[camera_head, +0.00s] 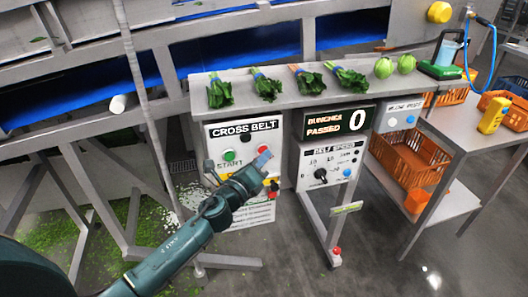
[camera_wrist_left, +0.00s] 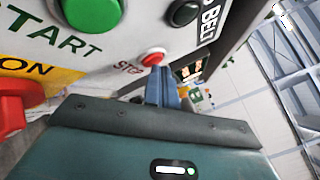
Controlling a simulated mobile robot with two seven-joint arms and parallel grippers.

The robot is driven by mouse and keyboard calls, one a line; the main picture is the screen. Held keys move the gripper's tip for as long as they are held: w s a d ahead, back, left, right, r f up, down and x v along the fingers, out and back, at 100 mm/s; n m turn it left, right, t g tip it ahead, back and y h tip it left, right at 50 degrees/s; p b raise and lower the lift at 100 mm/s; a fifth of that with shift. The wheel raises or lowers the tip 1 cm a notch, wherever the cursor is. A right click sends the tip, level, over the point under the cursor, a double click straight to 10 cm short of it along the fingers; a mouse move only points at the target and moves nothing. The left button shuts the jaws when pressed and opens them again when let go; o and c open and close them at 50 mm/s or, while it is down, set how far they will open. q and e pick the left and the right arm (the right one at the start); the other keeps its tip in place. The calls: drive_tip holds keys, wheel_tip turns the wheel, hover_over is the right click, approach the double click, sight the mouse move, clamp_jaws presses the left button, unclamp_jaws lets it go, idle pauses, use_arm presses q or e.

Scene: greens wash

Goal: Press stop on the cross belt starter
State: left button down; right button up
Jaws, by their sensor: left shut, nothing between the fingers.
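The cross belt starter (camera_head: 213,132) is a pale panel hanging under the bench edge, headed CROSS BELT. Its green START button (camera_head: 229,155) shows left of my gripper, and large at the top of the left wrist view (camera_wrist_left: 90,12). The red STOP button (camera_wrist_left: 153,57) is just beyond my fingertips in the left wrist view. My left gripper (camera_head: 264,158) is shut and empty, its fingers pointing at the panel by the STOP button; they also show in the left wrist view (camera_wrist_left: 158,72). I cannot tell whether they touch the button. My right gripper is out of view.
A red switch (camera_wrist_left: 15,105) on a yellow plate sits low on the starter. The belt speed box (camera_head: 328,165) and a counter (camera_head: 340,121) reading 0 are to the right. Bunched greens (camera_head: 268,86) lie on the bench above. Orange crates (camera_head: 405,160) stand further right.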

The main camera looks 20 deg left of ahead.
use_arm(q)
drive_tip(key=shift+s+d, duration=0.4)
drive_tip(key=shift+s, duration=0.25)
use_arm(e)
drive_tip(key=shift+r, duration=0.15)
use_arm(q)
drive_tip(key=s+d, duration=0.2)
drive_tip(key=s, duration=0.2)
drive_tip(key=shift+s+d+p, duration=0.1)
drive_tip(key=shift+d+p, duration=0.25)
drive_tip(key=shift+d, duration=0.05)
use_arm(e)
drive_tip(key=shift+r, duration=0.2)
